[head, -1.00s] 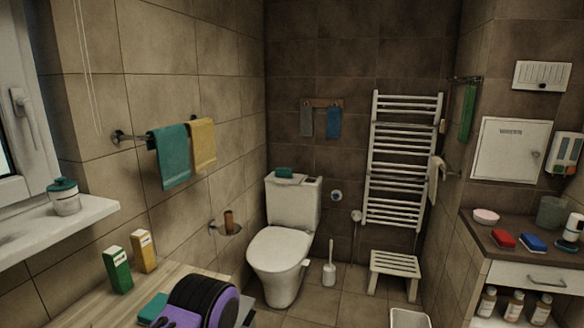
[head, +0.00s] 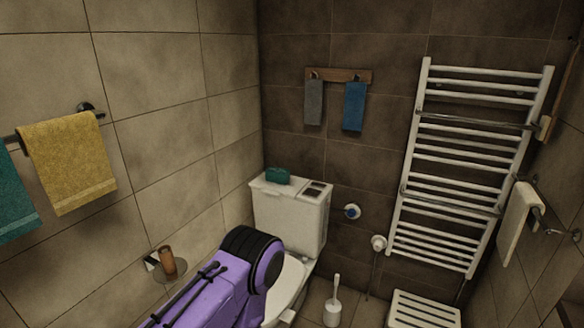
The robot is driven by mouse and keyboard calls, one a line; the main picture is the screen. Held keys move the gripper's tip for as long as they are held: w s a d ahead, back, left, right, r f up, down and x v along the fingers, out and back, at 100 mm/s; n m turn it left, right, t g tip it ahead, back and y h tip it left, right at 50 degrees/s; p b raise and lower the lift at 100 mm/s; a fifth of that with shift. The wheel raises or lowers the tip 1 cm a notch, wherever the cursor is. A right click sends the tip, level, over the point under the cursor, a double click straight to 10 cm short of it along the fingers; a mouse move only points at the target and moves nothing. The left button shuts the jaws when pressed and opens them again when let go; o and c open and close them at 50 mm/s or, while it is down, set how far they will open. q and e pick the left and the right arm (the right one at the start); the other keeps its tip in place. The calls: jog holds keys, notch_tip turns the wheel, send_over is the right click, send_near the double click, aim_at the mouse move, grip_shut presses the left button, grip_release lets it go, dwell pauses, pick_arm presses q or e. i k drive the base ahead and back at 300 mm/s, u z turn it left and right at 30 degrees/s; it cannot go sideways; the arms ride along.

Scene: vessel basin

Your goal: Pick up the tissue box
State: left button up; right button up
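A small teal box (head: 277,175) sits on the left part of the toilet cistern's lid, near the back wall corner. It is the only box-like thing in view that could be the tissue box, but it is too small to see any tissue or opening. Nothing touches it from above. One of my arms, purple with a black joint, reaches in from the bottom and covers part of the toilet bowl, below and in front of the box. Neither of my grippers shows.
The toilet cistern (head: 289,214) stands in the corner. A towel radiator (head: 468,165) hangs at right above a white stool (head: 423,310). A toilet brush (head: 332,309) stands on the floor. Yellow towel (head: 68,160) at left.

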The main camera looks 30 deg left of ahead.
aim_at(273, 174)
jog(key=i, duration=0.3)
jog(key=u, duration=1.35)
jog(key=i, duration=0.85)
jog(key=z, duration=1.2)
jog(key=i, duration=1.25)
jog(key=u, duration=0.6)
